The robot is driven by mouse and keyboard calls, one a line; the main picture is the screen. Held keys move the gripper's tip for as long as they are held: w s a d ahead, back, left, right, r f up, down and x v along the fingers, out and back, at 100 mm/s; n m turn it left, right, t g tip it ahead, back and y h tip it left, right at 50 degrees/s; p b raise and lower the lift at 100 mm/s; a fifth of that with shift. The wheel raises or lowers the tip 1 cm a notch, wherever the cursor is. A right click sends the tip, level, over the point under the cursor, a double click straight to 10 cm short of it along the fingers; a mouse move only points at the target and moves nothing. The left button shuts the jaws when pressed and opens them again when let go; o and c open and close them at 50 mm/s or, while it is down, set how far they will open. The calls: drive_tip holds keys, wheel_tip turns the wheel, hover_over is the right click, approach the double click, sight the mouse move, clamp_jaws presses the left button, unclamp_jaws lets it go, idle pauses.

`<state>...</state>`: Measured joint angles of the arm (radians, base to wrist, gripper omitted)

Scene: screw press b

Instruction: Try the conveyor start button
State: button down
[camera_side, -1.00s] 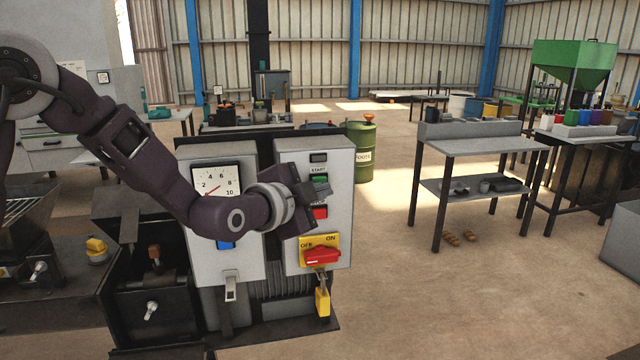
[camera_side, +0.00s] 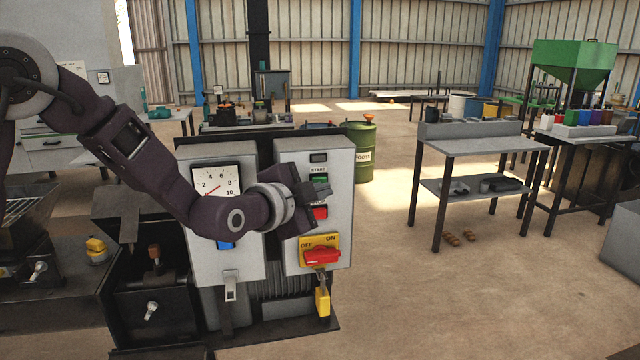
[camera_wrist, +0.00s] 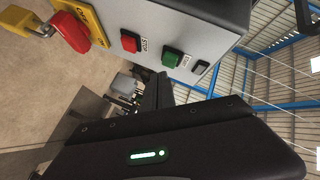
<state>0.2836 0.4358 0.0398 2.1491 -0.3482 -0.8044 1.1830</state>
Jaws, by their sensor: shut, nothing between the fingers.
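The green start button (camera_side: 319,179) is on the right-hand grey control box (camera_side: 338,160), under a START label and above a red stop button (camera_side: 320,212). My gripper (camera_side: 322,191) is shut and empty, with its fingertips in front of the box by the green button's lower edge and partly hiding it. In the wrist view the green button (camera_wrist: 173,57) shows just beyond the dark fingers (camera_wrist: 160,82), with the red button (camera_wrist: 130,41) to its left. I cannot tell whether the fingertips touch the green button.
Below the buttons is a yellow OFF/ON plate with a red rotary handle (camera_side: 322,256), and a yellow padlock (camera_side: 323,301) hangs under it. A box with a dial gauge (camera_side: 216,180) stands at left, partly behind my arm. The floor to the right is open up to a grey table (camera_side: 470,147).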

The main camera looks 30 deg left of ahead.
drive_tip(key=shift+w+a, duration=0.1)
idle(0.7)
drive_tip(key=shift+w+a, duration=0.2)
drive_tip(key=shift+a, duration=0.05)
drive_tip(key=shift+w+a, duration=0.3)
drive_tip(key=shift+w, duration=0.05)
idle(0.9)
drive_tip(key=shift+s+d, duration=0.6)
drive_tip(key=shift+s, duration=0.05)
drive_tip(key=s+d, duration=0.3)
drive_tip(key=shift+s+d, duration=0.3)
idle(0.7)
